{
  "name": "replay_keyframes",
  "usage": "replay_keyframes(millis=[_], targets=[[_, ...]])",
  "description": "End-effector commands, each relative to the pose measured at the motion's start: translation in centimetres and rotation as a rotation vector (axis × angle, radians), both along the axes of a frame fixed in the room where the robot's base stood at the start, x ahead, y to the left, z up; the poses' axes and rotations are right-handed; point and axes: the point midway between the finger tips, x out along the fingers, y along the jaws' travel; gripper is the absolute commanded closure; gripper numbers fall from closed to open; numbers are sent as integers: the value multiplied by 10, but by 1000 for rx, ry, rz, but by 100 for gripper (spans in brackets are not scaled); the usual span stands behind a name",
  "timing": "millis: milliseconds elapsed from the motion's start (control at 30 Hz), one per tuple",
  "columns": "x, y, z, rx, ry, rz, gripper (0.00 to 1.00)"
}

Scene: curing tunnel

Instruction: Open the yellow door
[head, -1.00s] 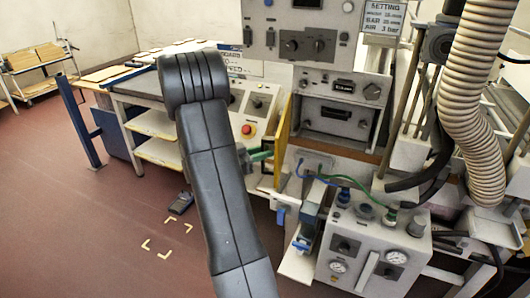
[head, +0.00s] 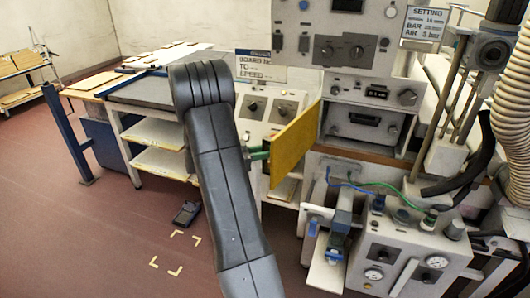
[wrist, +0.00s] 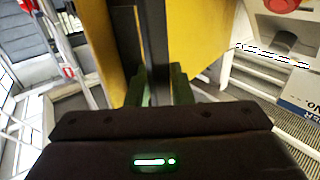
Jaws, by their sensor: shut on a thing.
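The yellow door (head: 295,145) stands swung out from the front of the machine, and its broad yellow face shows in the head view. An opening with a grey panel shows to its right. In the wrist view the door (wrist: 190,40) fills the upper middle. My gripper (head: 262,153), with green fingers, is at the door's left side. In the wrist view my gripper (wrist: 157,85) is shut around a dark upright bar (wrist: 155,40), which looks like the door's handle. Much of the grip is hidden by my wrist housing.
A control panel with a red button (wrist: 285,4) is close to the gripper in the wrist view. A grey box with gauges (head: 405,250) stands at lower right, and a workbench with shelves (head: 160,165) at left. A small dark device (head: 186,212) lies on the open floor.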

Motion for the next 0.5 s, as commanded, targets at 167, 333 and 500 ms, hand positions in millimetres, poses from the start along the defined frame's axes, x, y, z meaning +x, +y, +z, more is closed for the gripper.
replay_keyframes(millis=[167,333,500], targets=[[0,-1,0,-1,2,-3,100],[0,-1,0,-1,2,-3,76],[0,0,0,0,1,-2,58]])
